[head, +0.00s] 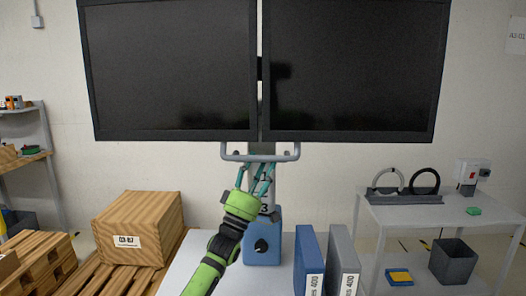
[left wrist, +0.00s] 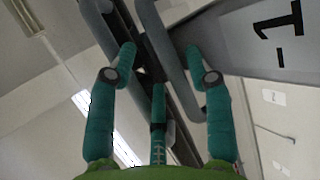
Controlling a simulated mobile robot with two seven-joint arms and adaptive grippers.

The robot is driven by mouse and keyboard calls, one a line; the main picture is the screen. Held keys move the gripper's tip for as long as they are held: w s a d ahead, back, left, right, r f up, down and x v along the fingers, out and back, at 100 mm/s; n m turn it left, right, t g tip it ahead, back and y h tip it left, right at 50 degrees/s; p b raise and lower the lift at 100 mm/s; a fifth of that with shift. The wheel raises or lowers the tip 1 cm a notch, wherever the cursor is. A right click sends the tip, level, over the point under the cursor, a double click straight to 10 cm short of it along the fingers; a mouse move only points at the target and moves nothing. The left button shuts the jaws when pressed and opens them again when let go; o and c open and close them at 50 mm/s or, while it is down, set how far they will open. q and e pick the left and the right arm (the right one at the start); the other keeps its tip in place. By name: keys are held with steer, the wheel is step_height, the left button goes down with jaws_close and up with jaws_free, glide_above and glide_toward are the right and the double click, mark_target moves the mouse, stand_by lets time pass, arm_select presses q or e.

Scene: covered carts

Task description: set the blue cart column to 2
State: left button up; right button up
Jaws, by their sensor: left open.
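The blue cart's column (head: 254,110) stands behind two dark screens. A grey handle (head: 234,156) crosses it just below the screens. A blue housing (head: 263,248) with a black knob (head: 261,246) is at its foot. A "3" shows low on the column, partly behind my gripper. My left gripper (head: 262,177), teal-fingered, is open just below the handle. In the left wrist view, its spread fingers (left wrist: 160,52) have grey tubing (left wrist: 172,60) between them or beyond; contact cannot be told. A grey surface marked "1" with a dash (left wrist: 275,40) is at upper right. My right gripper is not in view.
A blue binder (head: 308,262) and a grey binder (head: 342,262) stand right of the housing on a pale top (head: 200,262). A wooden crate (head: 140,228) is at left. A side table (head: 440,212) with a black bin (head: 452,262) beneath is at right.

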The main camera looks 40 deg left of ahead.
arm_select(q)
steer(key=shift+p+x, duration=0.4)
steer(key=shift+x, duration=0.8)
steer(key=shift+w+a, duration=0.3)
steer(key=shift+w, duration=0.05)
steer(key=shift+d, duration=0.1)
jaws_close()
step_height(320, 180, down, 5)
steer(key=b, duration=0.4)
steer(key=shift+s, duration=0.1)
jaws_free()
steer(key=shift+r, duration=0.1)
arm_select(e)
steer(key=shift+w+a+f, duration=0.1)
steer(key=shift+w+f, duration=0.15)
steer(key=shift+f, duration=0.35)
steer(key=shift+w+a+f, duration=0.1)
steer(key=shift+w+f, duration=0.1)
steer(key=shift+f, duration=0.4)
